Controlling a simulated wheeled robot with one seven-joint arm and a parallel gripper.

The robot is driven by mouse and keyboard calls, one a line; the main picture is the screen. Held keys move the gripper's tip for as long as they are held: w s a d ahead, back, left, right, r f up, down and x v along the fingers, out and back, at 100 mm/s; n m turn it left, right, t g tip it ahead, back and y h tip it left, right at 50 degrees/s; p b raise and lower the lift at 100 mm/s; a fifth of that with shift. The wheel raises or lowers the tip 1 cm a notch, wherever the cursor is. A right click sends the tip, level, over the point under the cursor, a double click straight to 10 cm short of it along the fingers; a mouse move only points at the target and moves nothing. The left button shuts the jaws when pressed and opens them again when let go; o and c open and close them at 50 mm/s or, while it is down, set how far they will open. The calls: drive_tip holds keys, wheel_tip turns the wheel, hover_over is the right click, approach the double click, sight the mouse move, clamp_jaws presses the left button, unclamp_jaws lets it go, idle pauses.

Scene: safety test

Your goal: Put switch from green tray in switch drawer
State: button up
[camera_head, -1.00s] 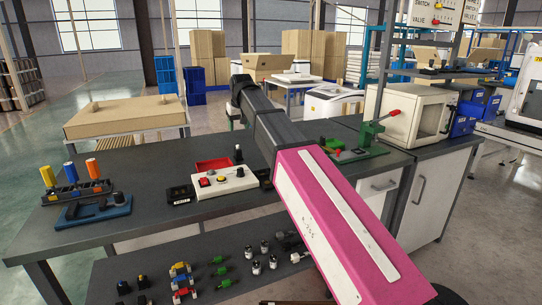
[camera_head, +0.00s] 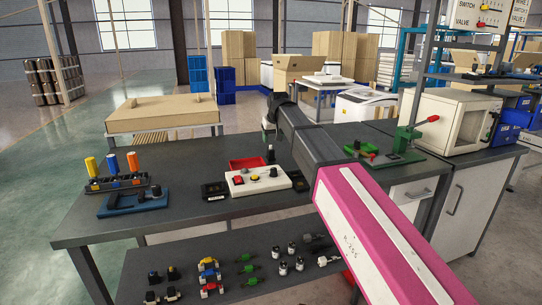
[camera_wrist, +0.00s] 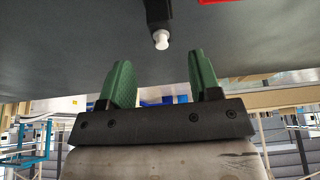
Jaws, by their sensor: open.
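My gripper (camera_wrist: 160,75) is open and empty in the wrist view, its green fingers apart. Beyond the fingertips, a black piece with a white tip (camera_wrist: 161,39) stands against the dark tabletop, apart from the fingers. I cannot tell whether it is a switch. In the head view my gripper is largely hidden behind the arm. A green base (camera_head: 395,158) with small green and red parts lies right of my arm; I cannot tell whether it is the green tray. A white drawer (camera_head: 400,193) with a handle sits under the table's right part and looks closed; its label is not readable.
On the dark table (camera_head: 200,215) are a red tray (camera_head: 246,164), a white button box (camera_head: 252,186) and a blue fixture (camera_head: 135,203) beside coloured pegs. A green press (camera_head: 408,137) and white cabinet (camera_head: 452,120) stand right. Several small parts lie on the lower shelf (camera_head: 240,262).

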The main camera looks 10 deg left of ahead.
sight(271, 154)
drive_tip(key=shift+x, duration=2.35)
clamp_jaws()
drive_tip(key=shift+r, duration=0.15)
